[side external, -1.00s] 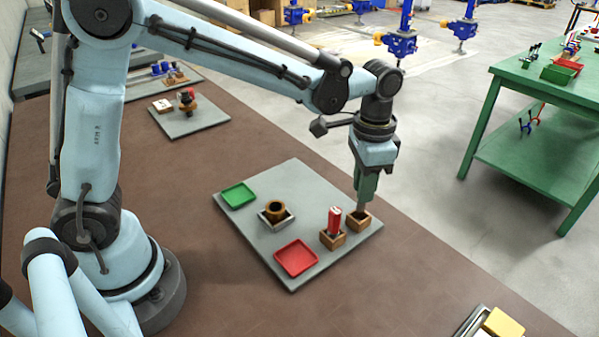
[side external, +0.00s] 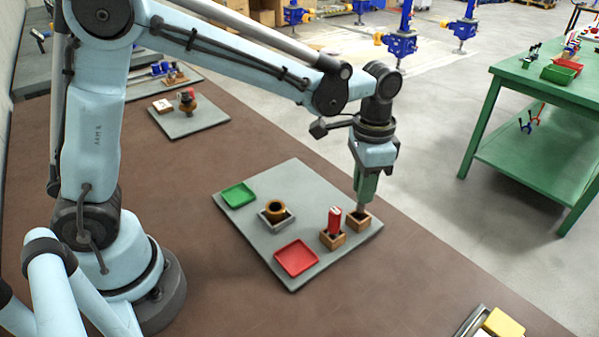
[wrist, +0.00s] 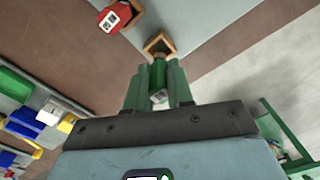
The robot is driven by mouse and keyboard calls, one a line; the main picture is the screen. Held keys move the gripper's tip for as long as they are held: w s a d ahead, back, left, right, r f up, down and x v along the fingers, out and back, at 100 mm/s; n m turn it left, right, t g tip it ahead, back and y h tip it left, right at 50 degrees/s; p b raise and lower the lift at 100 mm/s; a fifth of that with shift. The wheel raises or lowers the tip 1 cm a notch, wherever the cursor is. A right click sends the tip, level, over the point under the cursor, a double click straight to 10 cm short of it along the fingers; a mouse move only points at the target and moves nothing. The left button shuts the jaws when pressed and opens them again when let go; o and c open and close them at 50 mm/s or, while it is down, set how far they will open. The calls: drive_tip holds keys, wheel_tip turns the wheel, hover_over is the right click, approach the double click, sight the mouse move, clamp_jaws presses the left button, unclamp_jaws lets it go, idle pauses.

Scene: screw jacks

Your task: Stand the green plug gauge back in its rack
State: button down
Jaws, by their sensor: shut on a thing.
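My gripper (side external: 367,188), with green fingers, is shut on the green plug gauge, which shows between the fingertips in the wrist view (wrist: 158,74). In the side view the fingers hide most of the gauge; only a short greyish lower end shows below them. That end is at the mouth of the right wooden rack box (side external: 358,222), which also shows in the wrist view (wrist: 159,44). I cannot tell how deep it sits. A red gauge (side external: 334,219) stands upright in the left wooden box (side external: 332,240).
The grey board (side external: 240,226) also carries a red tray (side external: 296,258), a green tray (side external: 238,195) and a grey holder with a brown ring (side external: 275,209). The red gauge stands close left of my gripper. A yellow block (side external: 503,323) lies at lower right.

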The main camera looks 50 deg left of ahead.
drive_tip(key=shift+f, duration=2)
drive_tip(key=c, duration=0.9)
unclamp_jaws()
drive_tip(key=shift+r, duration=0.1)
wheel_tip(320, 180, up, 12)
drive_tip(key=shift+f, duration=0.1)
drive_tip(key=s+a+f+n+t, duration=0.3)
drive_tip(key=s+a+n+t, duration=0.3)
drive_tip(key=s+a, duration=0.5)
drive_tip(key=shift+s+a+t, duration=0.25)
drive_tip(key=shift+t, duration=0.35)
